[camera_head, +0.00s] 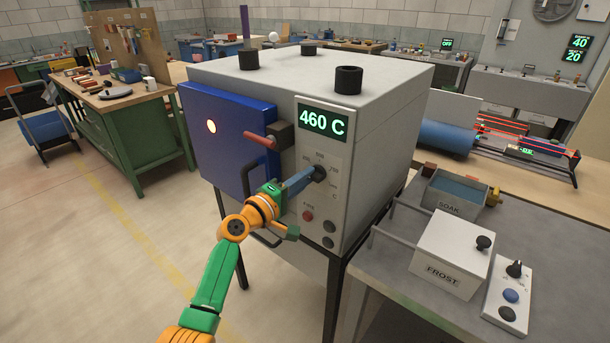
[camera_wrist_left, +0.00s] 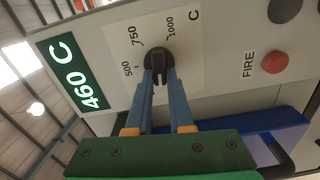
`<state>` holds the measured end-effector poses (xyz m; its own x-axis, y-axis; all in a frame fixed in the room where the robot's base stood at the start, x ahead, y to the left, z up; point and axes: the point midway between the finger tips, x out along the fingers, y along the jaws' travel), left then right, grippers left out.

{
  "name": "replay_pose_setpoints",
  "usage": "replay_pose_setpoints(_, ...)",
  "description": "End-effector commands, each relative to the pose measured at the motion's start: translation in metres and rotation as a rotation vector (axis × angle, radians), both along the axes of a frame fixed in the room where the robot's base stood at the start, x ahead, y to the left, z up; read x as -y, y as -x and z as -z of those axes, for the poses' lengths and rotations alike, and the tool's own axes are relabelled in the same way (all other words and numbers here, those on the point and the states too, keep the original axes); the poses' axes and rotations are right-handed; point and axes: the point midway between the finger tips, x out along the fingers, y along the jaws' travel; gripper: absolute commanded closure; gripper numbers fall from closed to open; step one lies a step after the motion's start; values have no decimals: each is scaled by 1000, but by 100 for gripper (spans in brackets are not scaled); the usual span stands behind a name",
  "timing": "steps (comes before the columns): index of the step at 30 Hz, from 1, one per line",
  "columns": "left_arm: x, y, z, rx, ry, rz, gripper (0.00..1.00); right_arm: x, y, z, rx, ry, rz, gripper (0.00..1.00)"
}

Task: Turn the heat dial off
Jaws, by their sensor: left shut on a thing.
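The heat dial (camera_head: 321,173) is a black knob on the white front panel of a grey kiln. It shows larger in the wrist view (camera_wrist_left: 158,58), with the marks 500, 750 and 1000 around it. My left gripper (camera_head: 312,174) reaches it from the left, and its blue fingers (camera_wrist_left: 159,76) are shut on the knob's grip, one on each side. The fingers hide part of the dial face, so I cannot tell its exact setting. The green display (camera_head: 324,122) above it reads 460 C. My right gripper is not in view.
A red FIRE button (camera_head: 308,215) is below the dial. A FROST box (camera_head: 450,256) and a SOAK tray (camera_head: 459,190) stand on the right bench. Open floor lies at left.

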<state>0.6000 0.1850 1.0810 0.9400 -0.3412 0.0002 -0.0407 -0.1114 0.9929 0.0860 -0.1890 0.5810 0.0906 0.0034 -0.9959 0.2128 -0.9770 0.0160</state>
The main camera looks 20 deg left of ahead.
Motion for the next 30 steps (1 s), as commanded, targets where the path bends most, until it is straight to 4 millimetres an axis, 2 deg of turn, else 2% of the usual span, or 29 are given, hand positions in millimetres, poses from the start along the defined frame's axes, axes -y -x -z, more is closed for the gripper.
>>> replay_pose_setpoints(15, 1, 1, 6, -158, 417, 0, 100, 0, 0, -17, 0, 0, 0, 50)
replay_pose_setpoints(30, 2, 1, 9, -226, 603, -1, 100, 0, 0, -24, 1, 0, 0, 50)
